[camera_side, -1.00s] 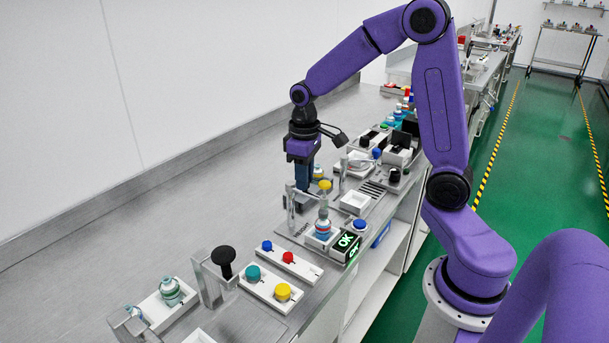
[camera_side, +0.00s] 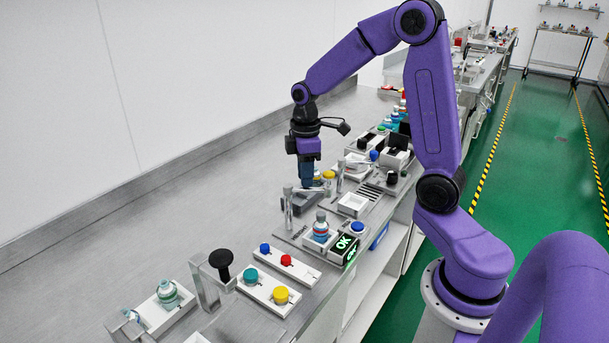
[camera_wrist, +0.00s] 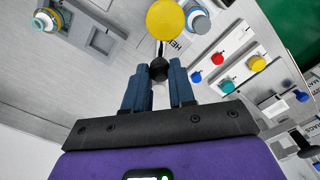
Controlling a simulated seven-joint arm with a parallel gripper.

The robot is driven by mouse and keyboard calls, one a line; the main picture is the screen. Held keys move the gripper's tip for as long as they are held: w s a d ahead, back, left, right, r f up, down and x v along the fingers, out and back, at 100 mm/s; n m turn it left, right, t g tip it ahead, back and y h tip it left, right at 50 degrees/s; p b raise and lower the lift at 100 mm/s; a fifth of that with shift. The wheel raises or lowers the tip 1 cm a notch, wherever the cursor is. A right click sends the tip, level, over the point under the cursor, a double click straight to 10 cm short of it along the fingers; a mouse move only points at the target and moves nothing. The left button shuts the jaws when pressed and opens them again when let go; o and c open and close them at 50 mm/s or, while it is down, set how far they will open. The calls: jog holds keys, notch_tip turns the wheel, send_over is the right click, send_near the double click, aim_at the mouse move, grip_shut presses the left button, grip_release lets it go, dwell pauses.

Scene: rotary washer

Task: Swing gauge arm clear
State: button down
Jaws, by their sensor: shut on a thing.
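The gauge arm shows in the wrist view as a thin metal rod (camera_wrist: 160,47) between a yellow disc (camera_wrist: 165,19) and a black knob (camera_wrist: 159,70). In the side view the yellow disc (camera_side: 329,176) stands just right of my gripper (camera_side: 307,186). My gripper (camera_wrist: 160,88) is shut on the black knob, its blue fingers on either side. The bottle (camera_side: 321,227) stands upright in its white holder in front of the gauge, and the disc is behind it, not over it. The grey-capped bottle (camera_wrist: 199,22) is right of the disc in the wrist view.
A metal post (camera_side: 288,208) stands left of the bottle. A lit OK display (camera_side: 343,247) and a blue button (camera_side: 357,228) are to its right. Red, blue, teal and yellow buttons (camera_side: 281,295) lie nearer. The bench (camera_side: 150,235) to the left is clear.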

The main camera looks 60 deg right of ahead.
jog(key=shift+w+d+n, duration=0.25)
jog(key=shift+w+n, duration=0.05)
jog(key=shift+n, duration=0.75)
jog(key=shift+w+d+n, duration=0.25)
jog(key=shift+w+n, duration=0.1)
jog(key=shift+n, duration=0.75)
jog(key=shift+w+d+n, duration=0.25)
jog(key=shift+w+n, duration=0.05)
jog(key=shift+n, duration=0.75)
jog(key=shift+r, duration=0.1)
jog(key=c, duration=0.9)
grip_release()
jog(key=shift+c, duration=0.2)
notch_tip(320, 180, up, 17)
jog(key=shift+r, duration=0.2)
